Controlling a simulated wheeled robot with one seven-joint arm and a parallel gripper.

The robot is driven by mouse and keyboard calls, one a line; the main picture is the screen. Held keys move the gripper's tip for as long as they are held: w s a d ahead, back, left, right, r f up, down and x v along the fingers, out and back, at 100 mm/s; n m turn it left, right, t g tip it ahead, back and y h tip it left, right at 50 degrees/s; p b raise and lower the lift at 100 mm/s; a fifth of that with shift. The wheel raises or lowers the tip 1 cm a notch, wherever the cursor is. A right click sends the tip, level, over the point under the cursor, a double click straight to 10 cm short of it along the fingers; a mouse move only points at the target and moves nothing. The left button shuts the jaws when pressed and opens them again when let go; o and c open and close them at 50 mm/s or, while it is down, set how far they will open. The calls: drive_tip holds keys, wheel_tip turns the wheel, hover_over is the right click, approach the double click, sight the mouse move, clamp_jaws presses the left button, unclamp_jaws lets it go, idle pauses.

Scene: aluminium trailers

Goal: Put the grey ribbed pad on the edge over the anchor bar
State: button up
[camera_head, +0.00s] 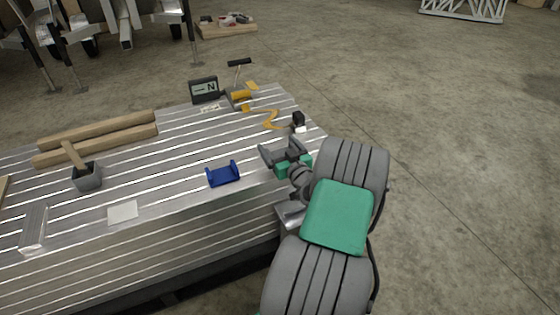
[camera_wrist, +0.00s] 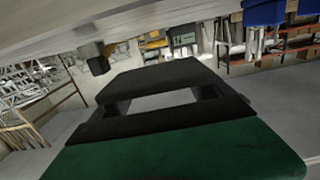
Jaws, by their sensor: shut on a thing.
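My gripper (camera_head: 283,158) is above the right end of the slatted aluminium trailer bed. It is shut on a dark grey piece, which I take to be the grey ribbed pad (camera_head: 272,156); its ribs are not clear. In the wrist view the piece shows as a dark plate (camera_wrist: 160,80) in front of the green gripper body, apart from the bed edge. I cannot pick out the anchor bar for certain; a small black fitting with a white base (camera_head: 298,122) sits at the bed's right edge.
A blue bracket (camera_head: 222,174) stands left of my gripper on the bed (camera_head: 165,178). A white square (camera_head: 123,212), a mallet (camera_head: 86,176), wooden beams (camera_head: 95,138), a ribbed light block (camera_head: 34,229), an orange strap (camera_head: 272,119) and a display (camera_head: 204,90) lie around. Floor at right is clear.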

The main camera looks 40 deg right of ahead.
sight(281, 155)
drive_tip(key=shift+w+d+f, duration=0.2)
drive_tip(key=shift+d+f, duration=0.1)
drive_tip(key=shift+f, duration=0.2)
drive_tip(key=shift+w+d+f, duration=0.2)
drive_tip(key=shift+d+f, duration=0.1)
drive_tip(key=shift+f, duration=0.15)
drive_tip(key=shift+d+f+b, duration=0.1)
drive_tip(key=shift+f+b, duration=1.25)
drive_tip(key=shift+f, duration=0.4)
drive_tip(key=o, duration=1.1)
drive_tip(key=shift+r, duration=0.1)
drive_tip(key=shift+o, duration=0.2)
drive_tip(key=shift+r, duration=0.15)
drive_tip(key=shift+s+p, duration=0.3)
drive_tip(key=shift+p, duration=0.15)
drive_tip(key=p+v, duration=0.1)
drive_tip(key=v, duration=1)
drive_tip(key=shift+s+p, duration=0.15)
drive_tip(key=shift+p, duration=0.2)
